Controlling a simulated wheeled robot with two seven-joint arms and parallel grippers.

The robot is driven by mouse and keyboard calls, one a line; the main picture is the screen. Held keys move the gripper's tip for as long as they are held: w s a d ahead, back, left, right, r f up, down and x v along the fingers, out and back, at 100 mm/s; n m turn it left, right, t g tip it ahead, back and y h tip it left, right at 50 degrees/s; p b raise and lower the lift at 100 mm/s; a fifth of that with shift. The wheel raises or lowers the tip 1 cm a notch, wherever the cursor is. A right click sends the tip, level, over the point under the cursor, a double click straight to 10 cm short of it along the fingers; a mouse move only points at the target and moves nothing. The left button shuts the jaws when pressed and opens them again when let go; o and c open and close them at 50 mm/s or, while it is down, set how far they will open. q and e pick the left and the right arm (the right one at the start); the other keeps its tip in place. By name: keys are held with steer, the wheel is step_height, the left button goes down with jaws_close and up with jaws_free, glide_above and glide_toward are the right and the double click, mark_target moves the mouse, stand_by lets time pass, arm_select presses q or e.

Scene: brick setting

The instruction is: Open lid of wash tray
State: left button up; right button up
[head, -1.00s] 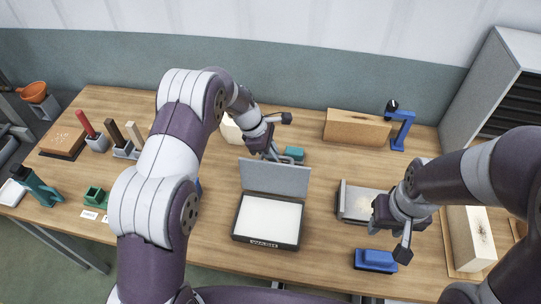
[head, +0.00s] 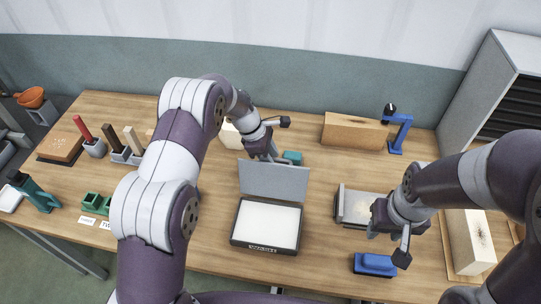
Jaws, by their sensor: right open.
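A shallow black tray (head: 235,238) with a white inside stands near the front middle of the table. Its grey lid (head: 274,181) stands up, tilted back, along the tray's far edge, so the tray is open. The label on its front is too small to read. My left gripper (head: 268,157) is just behind the lid's top edge. Its fingertips are partly hidden, so I cannot tell its opening or whether it touches the lid. My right gripper (head: 387,236) is open and empty, over the front right part of the table, beside a grey metal tray (head: 362,205).
A blue block-like object (head: 375,264) lies below my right gripper. A teal object (head: 292,157) sits behind the lid. A wooden box (head: 354,131) and a blue stand (head: 399,132) are at the back. A pale block (head: 469,241) stands at right.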

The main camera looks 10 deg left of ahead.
arm_select(q)
steer(key=b+v, duration=0.2)
steer(key=v, duration=0.3)
steer(key=shift+w+a+r, duration=0.1)
steer(key=shift+a+r, duration=0.05)
steer(key=shift+r, duration=0.2)
steer(key=p+v, duration=0.3)
steer(key=v, duration=0.4)
steer(key=shift+p, duration=0.3)
